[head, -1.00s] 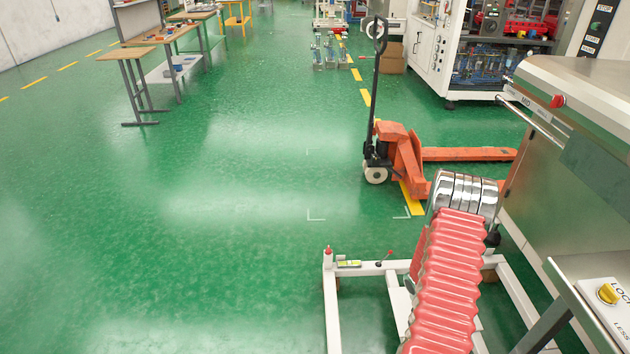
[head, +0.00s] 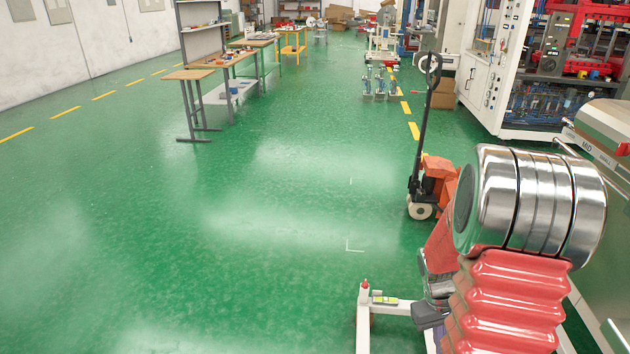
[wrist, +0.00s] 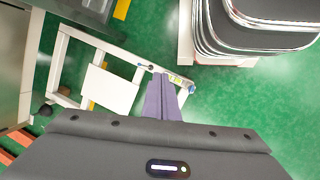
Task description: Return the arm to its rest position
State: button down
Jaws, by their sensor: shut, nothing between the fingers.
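My gripper shows in the wrist view as two slim purple-grey fingers (wrist: 163,98), shut together with nothing between them. In the head view its dark grey body shows low at the right, beside my red ribbed arm; the fingertips are hard to make out there. My arm is folded, with its chrome joint high and close to the head camera. In both views the gripper appears over or in front of a white floor frame (head: 364,325); the height between them is unclear.
An orange pallet truck (head: 438,178) stands behind my arm, partly hidden. A steel machine (head: 605,135) is close at the right. A white cabinet machine (head: 480,85) stands behind it. Workbenches (head: 188,75) stand at the back left. The green floor at left and middle is clear.

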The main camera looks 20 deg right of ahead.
jog(key=s+a+r+n+t+y, duration=0.1)
jog(key=s+a+r+t, duration=0.2)
jog(key=a+r, duration=2.4)
jog(key=t, duration=0.5)
jog(key=shift+a+r+n+t+y, duration=0.25)
jog(key=shift+r+n+t+y, duration=0.05)
jog(key=shift+s, duration=0.1)
